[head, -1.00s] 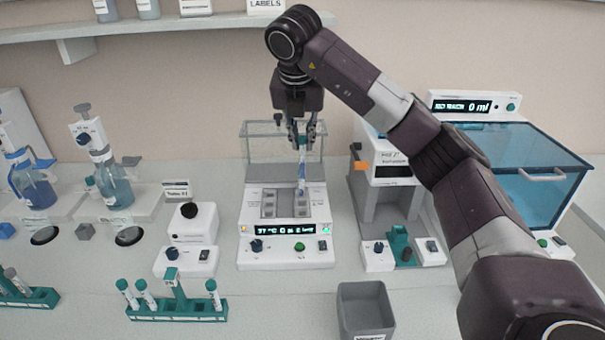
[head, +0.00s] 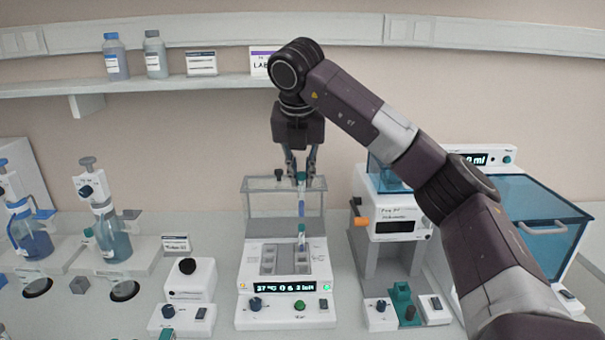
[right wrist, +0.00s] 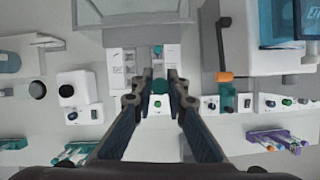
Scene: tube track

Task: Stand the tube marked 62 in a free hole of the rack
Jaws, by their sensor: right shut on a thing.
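My right gripper (head: 301,172) is shut on an upright tube (head: 301,206) with a teal cap, held above the heating block (head: 255,313). I cannot read a number on this tube. A second teal-capped tube (head: 301,242) stands in the block's right-hand row, below the held one. Green racks (right wrist: 12,146) with tubes show at the lower left of the right wrist view; only a small top part of one (head: 166,334) shows in the head view. My left gripper is not in view.
A white device with a black knob (head: 187,267) stands left of the block. A grey-and-white machine with an orange lever (head: 361,221) stands to its right. A clear box (head: 258,184) is behind. A purple rack (right wrist: 284,138) shows in the right wrist view.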

